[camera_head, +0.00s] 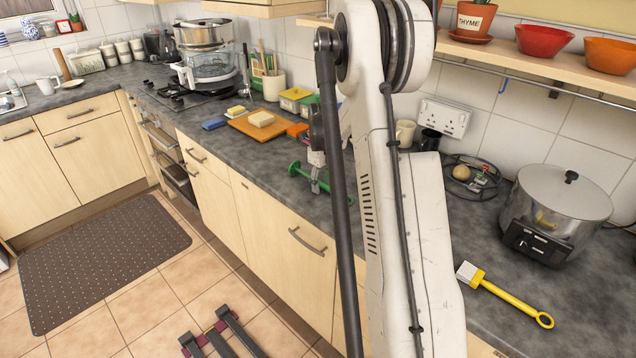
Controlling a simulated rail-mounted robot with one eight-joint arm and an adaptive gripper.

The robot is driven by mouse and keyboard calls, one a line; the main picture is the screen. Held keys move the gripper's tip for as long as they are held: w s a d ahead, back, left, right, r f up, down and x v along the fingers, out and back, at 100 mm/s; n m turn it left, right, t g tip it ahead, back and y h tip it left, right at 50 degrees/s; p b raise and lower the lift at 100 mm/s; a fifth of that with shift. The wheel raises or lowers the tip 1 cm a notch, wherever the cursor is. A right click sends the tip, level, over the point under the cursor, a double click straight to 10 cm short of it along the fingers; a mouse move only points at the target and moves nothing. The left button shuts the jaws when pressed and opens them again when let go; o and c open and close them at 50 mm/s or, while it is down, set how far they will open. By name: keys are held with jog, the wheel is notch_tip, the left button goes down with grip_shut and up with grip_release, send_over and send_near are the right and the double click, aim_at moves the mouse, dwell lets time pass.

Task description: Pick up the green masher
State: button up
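The green masher (302,171) is at the front edge of the grey counter, left of my arm. Its round green end shows at the left, and part of its right side is hidden behind my arm. My gripper (316,172) is at the masher, with its grey fingers over or around the middle of it. Much of the gripper is hidden behind my own arm links. I cannot tell whether the fingers are closed on the masher or whether it touches the counter.
Behind the gripper are an orange board (246,128) with a pale block, a blue sponge (214,124) and colored containers (294,97). A shelf (520,64) with bowls runs above.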

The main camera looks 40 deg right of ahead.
jog(key=shift+c, duration=0.3)
grip_shut()
jog(key=shift+r, duration=0.15)
